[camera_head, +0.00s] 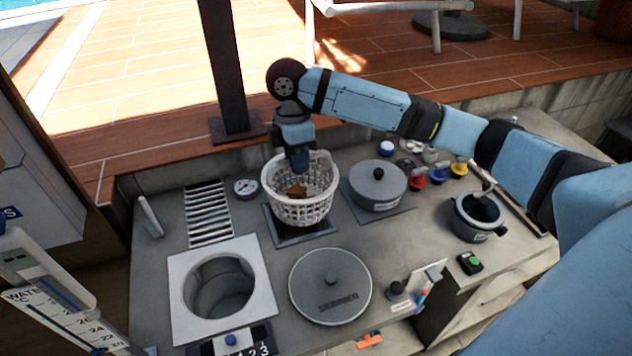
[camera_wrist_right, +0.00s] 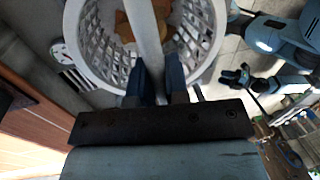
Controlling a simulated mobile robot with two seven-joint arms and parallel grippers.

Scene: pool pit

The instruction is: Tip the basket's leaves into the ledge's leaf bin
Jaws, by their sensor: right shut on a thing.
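The white lattice basket (camera_head: 302,205) holds orange-brown leaves (camera_head: 296,191). It appears upright, over a dark square plate (camera_head: 300,236); I cannot tell whether it touches it. My right gripper (camera_head: 298,165) reaches down from above and is shut on the basket's white handle. In the right wrist view the handle (camera_wrist_right: 146,50) runs between the blue fingers (camera_wrist_right: 160,85), with the leaves (camera_wrist_right: 130,22) beyond. A dark open pot (camera_head: 480,212) with a pale label stands at the right; I cannot tell whether it is the leaf bin. My left gripper (camera_wrist_right: 236,77) shows small, fingers apart.
A lidded grey pot (camera_head: 378,187) stands just right of the basket. In front are a round skimmer lid (camera_head: 330,287) and an open round well (camera_head: 220,288). A slatted grate (camera_head: 207,213) and a gauge (camera_head: 246,188) lie left. A dark post (camera_head: 222,65) rises behind.

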